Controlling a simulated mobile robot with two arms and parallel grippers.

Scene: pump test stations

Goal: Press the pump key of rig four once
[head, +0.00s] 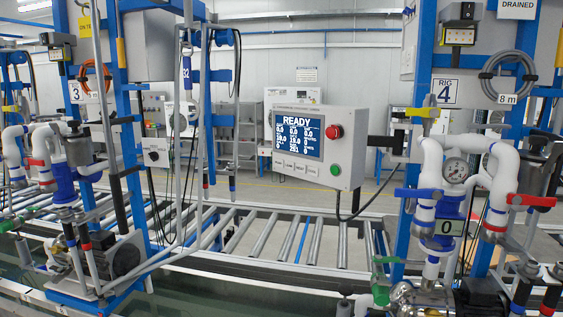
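A grey control panel (316,146) hangs on an arm from the left side of rig four, whose plate (445,92) reads "4". Its blue screen (299,135) shows "READY" above several small figures. A row of small keys (295,168) lies under the screen; their labels are too small to read for certain. A red mushroom button (334,131) and a green button (335,169) sit on the panel's right side. Neither of my grippers is in view, and nothing covers the panel's face.
Rig three (76,92) stands at the left with pipes, hoses and a pump. A roller conveyor (268,236) runs below and behind. A black cable (362,207) hangs under the panel.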

